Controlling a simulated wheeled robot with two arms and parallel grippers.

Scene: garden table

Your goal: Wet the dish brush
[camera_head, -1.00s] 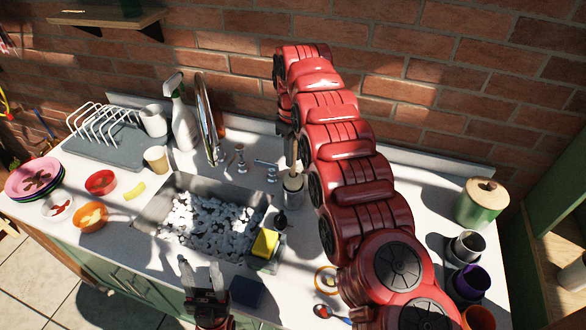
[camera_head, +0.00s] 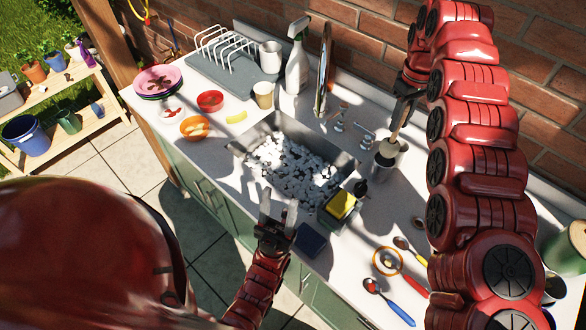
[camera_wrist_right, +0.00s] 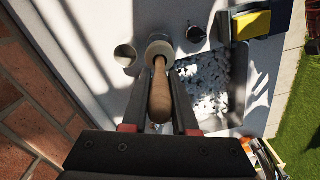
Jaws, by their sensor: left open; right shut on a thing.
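The dish brush has a wooden handle (camera_head: 402,117) and a round pale head (camera_head: 389,147). In the right wrist view the handle (camera_wrist_right: 160,92) lies between the fingers, and the head (camera_wrist_right: 160,48) shows beside the cup's round opening (camera_wrist_right: 125,54). The sink (camera_head: 348,160) is left of the brush, filled with white lumps. A tall metal faucet (camera_head: 323,72) stands behind it. My left gripper (camera_head: 277,212) is open and empty near the sink's front edge.
A yellow sponge (camera_head: 341,204) sits in a holder at the sink's right corner. Tap handles (camera_head: 366,137) and a spray bottle (camera_head: 297,60) stand behind the sink. Spoons (camera_head: 388,300) lie at the front right.

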